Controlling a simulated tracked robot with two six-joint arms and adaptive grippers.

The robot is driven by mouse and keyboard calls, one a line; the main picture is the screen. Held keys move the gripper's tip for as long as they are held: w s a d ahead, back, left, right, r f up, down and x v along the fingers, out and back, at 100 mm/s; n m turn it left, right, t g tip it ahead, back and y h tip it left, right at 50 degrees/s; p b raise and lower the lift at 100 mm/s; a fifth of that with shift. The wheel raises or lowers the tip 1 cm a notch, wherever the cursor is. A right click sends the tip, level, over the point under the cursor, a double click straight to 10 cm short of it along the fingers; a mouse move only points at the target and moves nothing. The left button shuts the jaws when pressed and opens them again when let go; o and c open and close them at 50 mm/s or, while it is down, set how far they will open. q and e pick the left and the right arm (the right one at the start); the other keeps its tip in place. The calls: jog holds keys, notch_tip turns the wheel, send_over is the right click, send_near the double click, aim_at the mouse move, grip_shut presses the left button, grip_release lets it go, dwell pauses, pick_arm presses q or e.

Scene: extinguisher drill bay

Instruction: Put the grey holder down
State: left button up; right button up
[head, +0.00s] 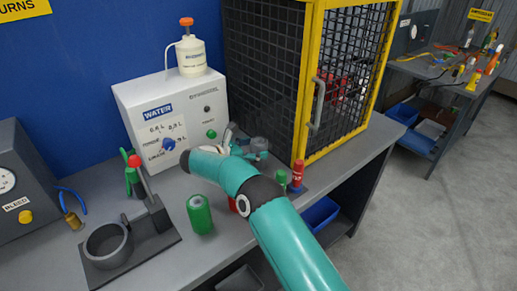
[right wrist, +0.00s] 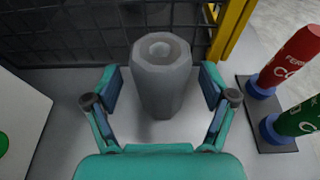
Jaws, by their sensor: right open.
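The grey holder (right wrist: 162,85) is a faceted grey cylinder with a round hole in its top. In the right wrist view it stands upright on the bench, between the spread fingers of my right gripper (right wrist: 160,95). A gap shows between the holder and each finger pad. In the head view my right gripper (head: 243,140) is beside the water box, and my own arm hides much of this spot. A grey top of the holder (head: 260,144) shows just past the fingers. My left gripper is not in view.
The yellow-framed mesh cage (head: 310,85) stands close behind the holder. The white water box (head: 172,110) is to its left. Small red (head: 297,176) and green (head: 281,180) bottles stand to its right. A green cylinder (head: 200,214) and a lever fixture (head: 108,246) occupy the front-left bench.

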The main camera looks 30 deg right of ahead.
jog(key=b+v, duration=0.1)
jog(key=v, duration=0.4)
jog(key=shift+a+r, duration=0.15)
jog(key=shift+a, duration=0.2)
